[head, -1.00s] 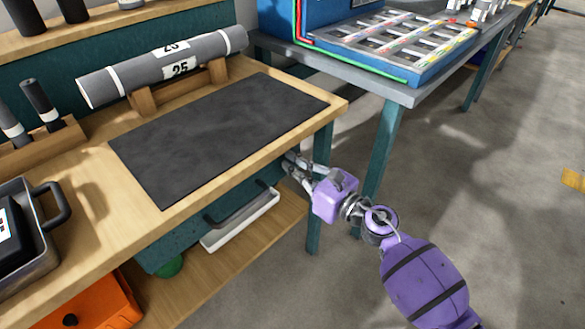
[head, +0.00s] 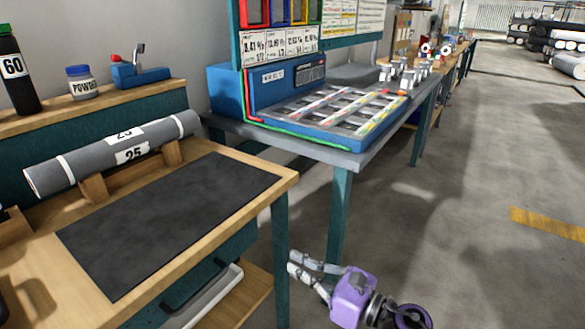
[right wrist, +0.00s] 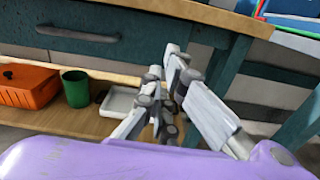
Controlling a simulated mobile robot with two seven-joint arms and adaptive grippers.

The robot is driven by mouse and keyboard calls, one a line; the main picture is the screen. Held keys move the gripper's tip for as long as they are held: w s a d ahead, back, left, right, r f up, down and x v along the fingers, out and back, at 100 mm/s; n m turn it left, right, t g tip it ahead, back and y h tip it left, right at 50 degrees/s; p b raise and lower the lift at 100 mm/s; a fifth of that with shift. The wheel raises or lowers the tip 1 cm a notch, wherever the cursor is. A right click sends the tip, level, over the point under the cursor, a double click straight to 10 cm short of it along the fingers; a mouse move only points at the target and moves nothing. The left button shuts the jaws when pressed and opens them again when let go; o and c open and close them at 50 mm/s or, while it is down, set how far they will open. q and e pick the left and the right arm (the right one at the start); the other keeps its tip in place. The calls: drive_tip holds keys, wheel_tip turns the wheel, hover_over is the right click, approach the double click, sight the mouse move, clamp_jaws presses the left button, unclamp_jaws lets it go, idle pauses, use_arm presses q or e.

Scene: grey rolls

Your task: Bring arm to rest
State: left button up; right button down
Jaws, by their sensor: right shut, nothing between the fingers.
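My right gripper (head: 303,270) is low in the head view, below the top of the wooden workbench and just right of its front leg. It is purple with grey fingers, which are together with nothing held. In the right wrist view the gripper (right wrist: 165,75) points at the lower part of the bench, in front of the drawer (right wrist: 85,45) and lower shelf. My left gripper is not in view.
The wooden bench (head: 285,180) carries a dark mat (head: 170,220) and a grey roll (head: 70,168) on wooden supports. A grey table (head: 350,160) stands behind. An orange box (right wrist: 28,85), a green cup (right wrist: 75,88) and a white tray (right wrist: 120,103) sit below. Floor at right is clear.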

drive_tip(key=s+d+f+m+t+h+p, duration=0.1)
drive_tip(key=s+d+m+t+h+p, duration=0.1)
drive_tip(key=s+d+m+h+p, duration=0.95)
drive_tip(key=s+d+f+m+t+y+p, duration=0.1)
drive_tip(key=s+d+f+m+t+p, duration=0.15)
drive_tip(key=s+m+p, duration=1.05)
use_arm(q)
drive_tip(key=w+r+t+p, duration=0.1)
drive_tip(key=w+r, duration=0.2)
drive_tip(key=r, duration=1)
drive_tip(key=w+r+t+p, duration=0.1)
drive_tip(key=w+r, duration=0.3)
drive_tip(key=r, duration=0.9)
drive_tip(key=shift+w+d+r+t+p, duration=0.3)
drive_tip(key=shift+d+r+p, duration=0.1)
drive_tip(key=shift+p, duration=0.3)
use_arm(e)
drive_tip(key=s+d+r+m+g+h, duration=0.1)
drive_tip(key=s+d+m+g+h, duration=0.1)
drive_tip(key=s+m, duration=0.6)
drive_tip(key=s+d+r+m+g+h, duration=0.2)
drive_tip(key=s+m+g, duration=0.2)
drive_tip(key=s+m, duration=0.4)
drive_tip(key=m, duration=0.6)
drive_tip(key=shift+s+d+r, duration=0.2)
drive_tip(key=shift+s+d, duration=0.1)
